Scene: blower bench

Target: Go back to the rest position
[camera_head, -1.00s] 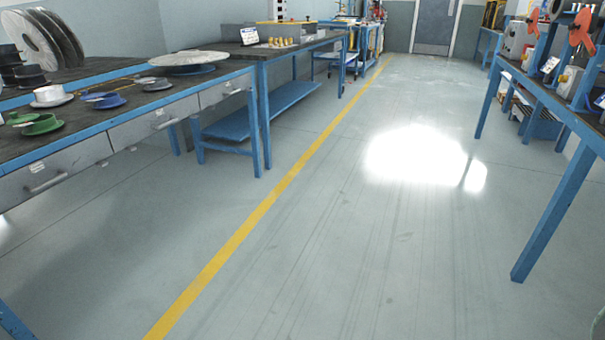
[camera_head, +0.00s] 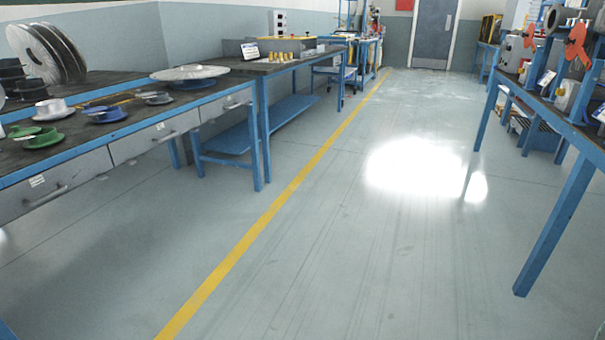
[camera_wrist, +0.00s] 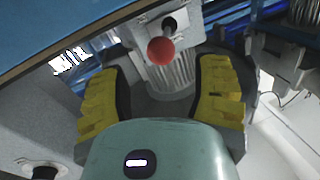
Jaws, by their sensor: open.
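My gripper (camera_wrist: 160,75) shows only in the wrist view, with its two yellow fingers wide apart. Nothing is held between them. Beyond the fingers is a red ball knob (camera_wrist: 161,51) in front of a grey ribbed body (camera_wrist: 172,73); a gap to the fingers seems to show, but the distance is hard to tell. In the head view neither my arm nor my gripper is visible.
A left bench (camera_head: 110,148) carries spools and coloured discs, with a second blue bench (camera_head: 262,68) behind it. A right bench (camera_head: 545,245) holds machines. The floor (camera_head: 330,240) between is clear, with a yellow line (camera_head: 250,235) along it.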

